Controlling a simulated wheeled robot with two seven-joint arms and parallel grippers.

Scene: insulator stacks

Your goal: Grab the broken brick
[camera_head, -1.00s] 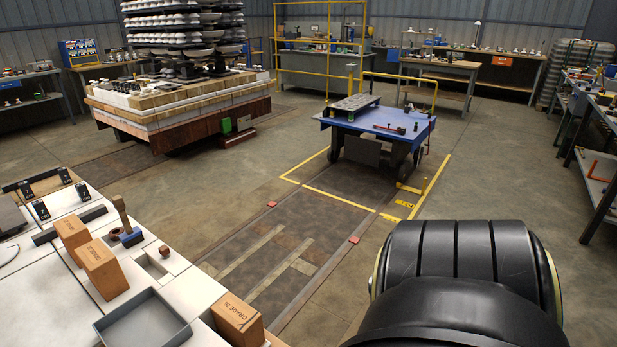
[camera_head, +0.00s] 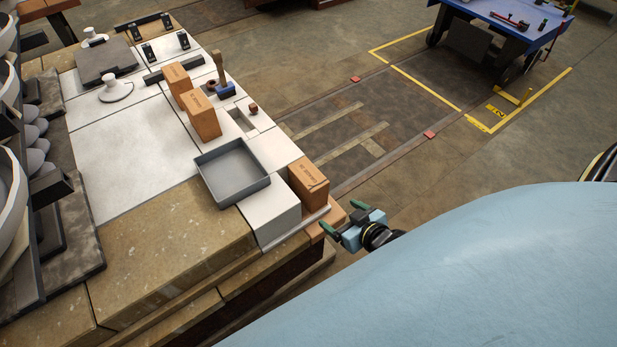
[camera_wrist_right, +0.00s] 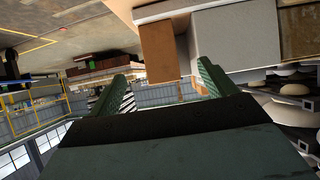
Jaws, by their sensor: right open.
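Three orange-brown bricks stand on the white slabs in the head view: one at the back (camera_head: 176,80), one in the middle (camera_head: 203,118), and one at the near right corner (camera_head: 309,186). The corner brick has a dark crack-like line on its top; the other two look whole. My right gripper (camera_head: 343,218) is open and empty, just right of and nearer than the corner brick, apart from it. In the right wrist view a brown block face (camera_wrist_right: 158,52) shows ahead, between the open fingers (camera_wrist_right: 163,82). My left gripper is out of view.
A grey tray (camera_head: 232,172) lies left of the corner brick. A hammer (camera_head: 223,80) stands behind the middle brick. Insulator discs (camera_head: 10,200) stack at the left edge. A blue cart (camera_head: 505,22) stands far off; the floor between is open.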

